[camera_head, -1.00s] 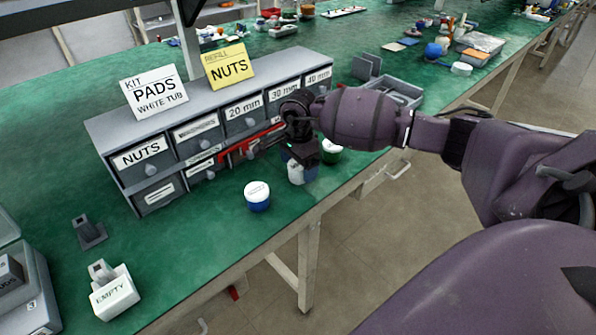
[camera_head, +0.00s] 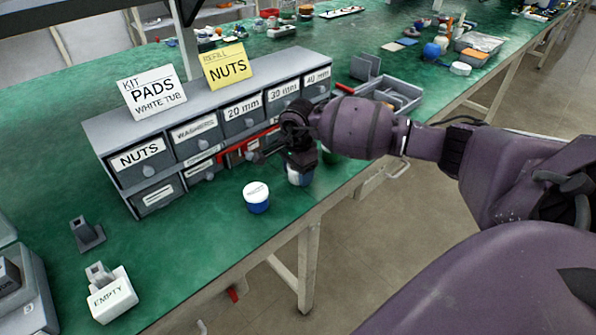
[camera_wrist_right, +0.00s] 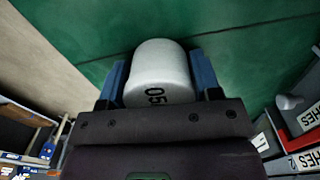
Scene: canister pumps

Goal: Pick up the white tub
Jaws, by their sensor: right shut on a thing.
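The white tub (camera_wrist_right: 158,72) sits between the two blue fingers of my right gripper (camera_wrist_right: 158,88) in the right wrist view, with part of a dark "50" mark showing on it. My right gripper is shut on it. In the head view the tub (camera_head: 299,179) shows just below my right gripper (camera_head: 298,169), close to the bench's front edge; the gripper hides its upper part. I cannot tell whether it still touches the bench. My left gripper is not in view.
A tub with a white lid and blue body (camera_head: 257,198) stands to the left. A grey drawer cabinet (camera_head: 215,85) with labelled drawers is just behind. A holder marked "EMPTY" (camera_head: 112,297) is at front left. Green bench (camera_head: 190,240) is clear between.

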